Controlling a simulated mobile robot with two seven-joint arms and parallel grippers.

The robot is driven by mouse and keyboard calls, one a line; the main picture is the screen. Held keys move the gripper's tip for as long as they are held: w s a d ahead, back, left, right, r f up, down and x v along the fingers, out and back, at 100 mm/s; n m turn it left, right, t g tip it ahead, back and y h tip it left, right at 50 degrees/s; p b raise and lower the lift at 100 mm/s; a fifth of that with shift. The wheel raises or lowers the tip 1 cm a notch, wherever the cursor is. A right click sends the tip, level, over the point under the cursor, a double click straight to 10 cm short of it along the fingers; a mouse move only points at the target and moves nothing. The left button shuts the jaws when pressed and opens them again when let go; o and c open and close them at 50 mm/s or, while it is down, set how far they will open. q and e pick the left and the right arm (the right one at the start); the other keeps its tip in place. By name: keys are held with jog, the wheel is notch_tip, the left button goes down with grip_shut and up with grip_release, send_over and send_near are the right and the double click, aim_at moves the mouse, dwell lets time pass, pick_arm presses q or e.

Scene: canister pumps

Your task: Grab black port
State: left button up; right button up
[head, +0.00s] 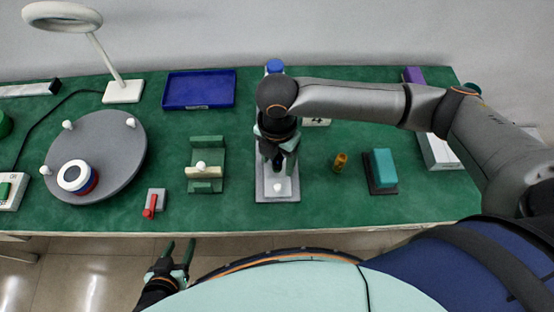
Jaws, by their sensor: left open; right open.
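My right gripper (277,160) points down over a grey-white fixture (267,192) near the middle of the table. Its fingers are open and dark, and they hide much of the fixture's upper part. A small white knob (278,187) shows just in front of the fingers. I cannot make out a black port separately from the dark gripper; it may be hidden there. My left gripper (179,252) is open and empty, below the table's front edge at the lower left.
Left on the green table (330,210) are a grey round turntable (110,165) with a canister (78,177), a red-handled block (152,203) and a green cradle (206,170). A brass piece (340,162) and teal block (383,168) stand to the right. A blue tray (199,90) lies behind.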

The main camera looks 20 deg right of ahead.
jog(key=shift+c, duration=0.3)
grip_shut()
dwell(0.3)
